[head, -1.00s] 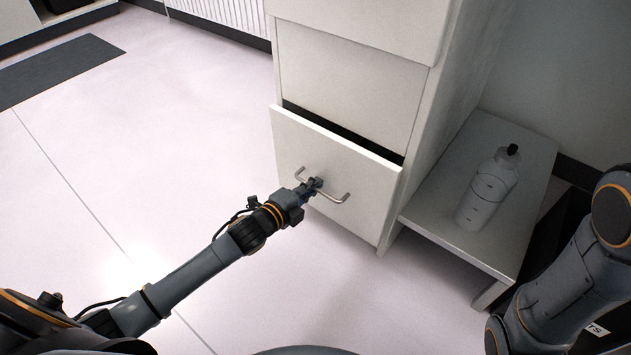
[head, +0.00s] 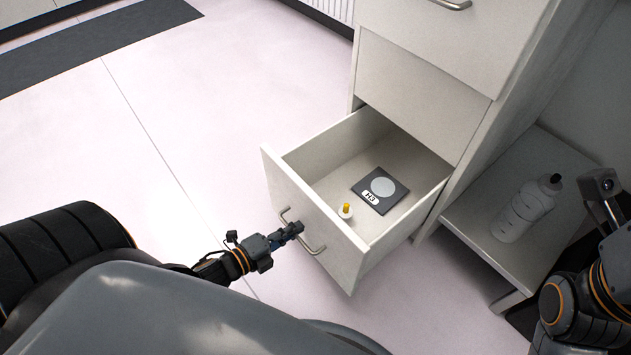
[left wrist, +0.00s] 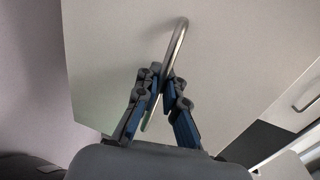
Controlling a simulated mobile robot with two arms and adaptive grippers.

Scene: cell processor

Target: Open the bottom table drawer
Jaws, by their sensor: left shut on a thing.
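The bottom drawer (head: 303,219) of the white table stands pulled well out in the head view, its inside visible from above. Its metal bar handle (head: 312,247) is on the front face. My left gripper (head: 295,229) is at the handle's middle and shut on it. In the left wrist view the fingers (left wrist: 161,88) close around the bar handle (left wrist: 177,45) in front of the pale drawer front (left wrist: 225,60). My right arm shows at the right edge of the head view, but I cannot make out its gripper's fingers.
Inside the drawer lie a dark square labelled H3 (head: 380,190) and a small white piece with a yellow top (head: 346,210). A clear bottle (head: 527,208) stands on a low shelf (head: 477,215) at right. Open floor (head: 190,110) lies left of the drawer.

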